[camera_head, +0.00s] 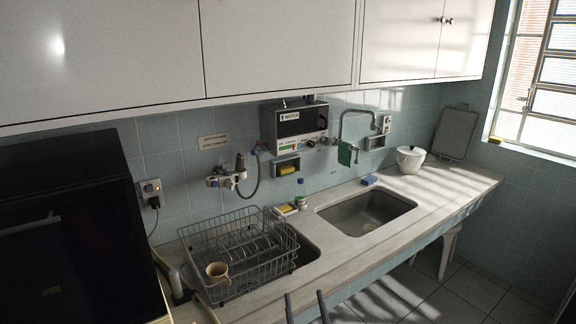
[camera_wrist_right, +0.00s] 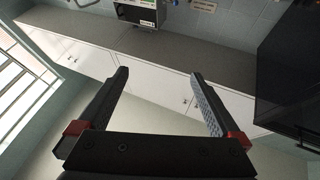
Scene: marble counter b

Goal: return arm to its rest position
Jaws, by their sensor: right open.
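My right gripper (camera_head: 305,307) shows at the bottom edge of the head view as two dark fingertips standing apart, in front of the marble counter (camera_head: 349,254). In the right wrist view the gripper (camera_wrist_right: 158,78) is open, with its two dark fingers spread wide and red parts near their bases. Nothing is between the fingers. The rest of the right arm is outside the head view. My left gripper does not show in either view.
A wire dish rack (camera_head: 273,270) holding a tan mug (camera_head: 217,271) stands left of the fingertips. A sink (camera_head: 366,212) and white pot (camera_head: 410,159) are farther right. A black appliance (camera_head: 75,235) fills the left. White cupboards (camera_head: 275,45) hang above. Tiled floor is open at lower right.

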